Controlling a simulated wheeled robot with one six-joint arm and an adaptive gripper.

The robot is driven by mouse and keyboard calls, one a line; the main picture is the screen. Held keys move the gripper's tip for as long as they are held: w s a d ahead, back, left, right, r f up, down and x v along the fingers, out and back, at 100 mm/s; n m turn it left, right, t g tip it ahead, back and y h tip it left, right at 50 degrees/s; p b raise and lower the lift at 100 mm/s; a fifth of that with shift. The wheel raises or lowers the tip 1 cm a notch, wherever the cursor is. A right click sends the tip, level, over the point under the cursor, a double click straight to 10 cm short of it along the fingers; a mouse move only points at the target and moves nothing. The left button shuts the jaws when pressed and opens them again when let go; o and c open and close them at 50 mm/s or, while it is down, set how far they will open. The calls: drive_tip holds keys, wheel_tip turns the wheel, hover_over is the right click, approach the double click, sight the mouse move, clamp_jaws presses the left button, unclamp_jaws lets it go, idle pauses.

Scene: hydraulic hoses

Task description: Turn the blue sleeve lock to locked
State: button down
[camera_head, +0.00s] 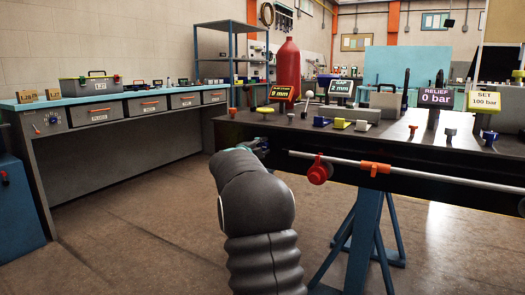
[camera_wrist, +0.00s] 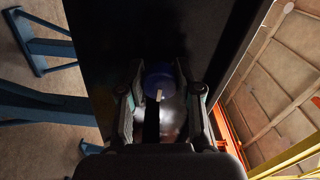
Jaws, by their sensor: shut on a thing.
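The blue sleeve lock (camera_wrist: 158,73) shows in the wrist view as a round blue collar with a pale mark on its near side. It stands out from the dark face of the bench. My gripper (camera_wrist: 160,85) has one finger on each side of it and is shut on it. In the head view, my gripper (camera_head: 259,146) is at the left end of the bench front, mostly hidden behind my arm. The sleeve is hidden there. I cannot tell from the mark whether the sleeve is locked.
The dark bench (camera_head: 400,178) has a red knob (camera_head: 319,171) and an orange-clipped rail (camera_head: 430,175) along its front. Gauges, small coloured fittings and a red bottle (camera_head: 287,72) stand on top. Blue trestle legs (camera_head: 365,235) are below. Floor is clear at left.

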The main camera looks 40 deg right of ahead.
drive_tip(key=shift+m, duration=0.3)
drive_tip(key=c, duration=0.8)
unclamp_jaws()
drive_tip(key=shift+o, duration=0.2)
drive_tip(key=v, duration=1.2)
drive_tip(key=shift+w, duration=0.1)
